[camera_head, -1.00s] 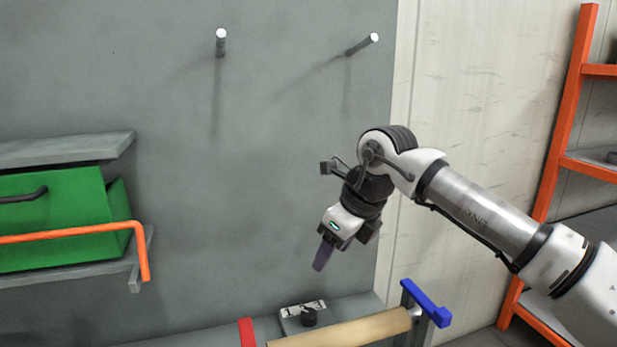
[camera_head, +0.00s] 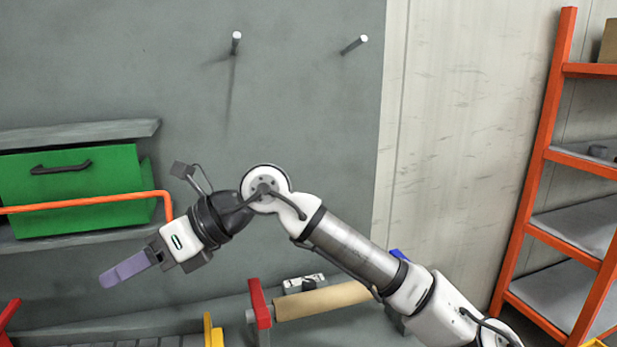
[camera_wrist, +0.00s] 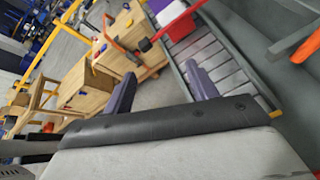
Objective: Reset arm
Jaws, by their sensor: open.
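My gripper (camera_head: 124,269) is at the lower left of the head view, on my arm that reaches in from the lower right. It is in the air, pointing left and slightly down, in front of the grey wall panel and to the lower right of the green box. In the wrist view the two dark fingers of my gripper (camera_wrist: 160,87) stand wide apart with nothing between them. The head view shows the fingers overlapping from the side. The gripper touches nothing that I can see.
A green box (camera_head: 75,190) sits on a grey shelf behind an orange bar (camera_head: 85,202). Two pegs (camera_head: 236,43) stick out of the panel. A wooden roller (camera_head: 320,300) lies below my arm. An orange rack (camera_head: 545,150) stands right. Wooden crates (camera_wrist: 120,62) and a roller conveyor (camera_wrist: 200,55) show in the wrist view.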

